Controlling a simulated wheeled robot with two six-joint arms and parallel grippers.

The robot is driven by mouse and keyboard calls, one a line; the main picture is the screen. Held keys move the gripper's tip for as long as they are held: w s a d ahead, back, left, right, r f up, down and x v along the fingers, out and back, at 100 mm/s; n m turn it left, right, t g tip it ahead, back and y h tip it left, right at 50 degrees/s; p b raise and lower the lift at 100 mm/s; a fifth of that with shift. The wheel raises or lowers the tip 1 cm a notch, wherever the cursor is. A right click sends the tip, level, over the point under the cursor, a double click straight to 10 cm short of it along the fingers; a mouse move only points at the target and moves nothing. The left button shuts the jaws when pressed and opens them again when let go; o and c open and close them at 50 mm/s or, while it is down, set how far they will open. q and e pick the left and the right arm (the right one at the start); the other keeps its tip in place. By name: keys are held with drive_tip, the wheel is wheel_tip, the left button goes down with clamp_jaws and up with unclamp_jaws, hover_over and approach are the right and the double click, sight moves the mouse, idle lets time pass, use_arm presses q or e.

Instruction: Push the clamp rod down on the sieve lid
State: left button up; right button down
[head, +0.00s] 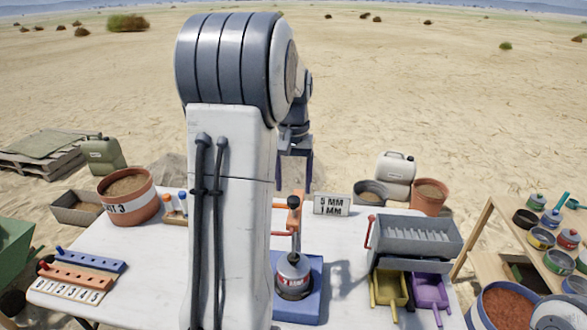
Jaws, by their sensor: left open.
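My left arm fills the middle of the head view and hides part of the clamp's left side. My left gripper (294,184) is open, its two dark blue fingers pointing down just above the orange block in the picture. I cannot tell whether they touch it. My right gripper is not in view.
A grey sifter box (415,238) stands right of the clamp over yellow (388,288) and purple (429,290) scoops. A sign (331,205) stands behind. An orange bucket (128,196) and numbered racks (80,278) are left. A wooden shelf (487,225) with tins is right.

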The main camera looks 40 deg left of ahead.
use_arm(q)
wheel_tip(320, 180, up, 6)
drive_tip(key=shift+r, duration=0.25)
idle(0.5)
drive_tip(key=s+d+f+m+b, duration=0.1)
drive_tip(key=d+f+m, duration=0.15)
drive_tip(key=d, duration=0.75)
drive_tip(key=s+d+f+m, duration=0.1)
drive_tip(key=d+f+m, duration=0.15)
drive_tip(key=d, duration=0.75)
drive_tip(key=s+d+f+m, duration=0.4)
drive_tip(key=s+d, duration=0.2)
drive_tip(key=s, duration=0.3)
drive_tip(key=s+d+f+m+h, duration=0.1)
drive_tip(key=s+d+f+m, duration=0.3)
drive_tip(key=s+d, duration=0.3)
drive_tip(key=shift+s+d+m+b, duration=0.3)
drive_tip(key=shift+s+m+b, duration=0.1)
drive_tip(key=shift+s, duration=0.8)
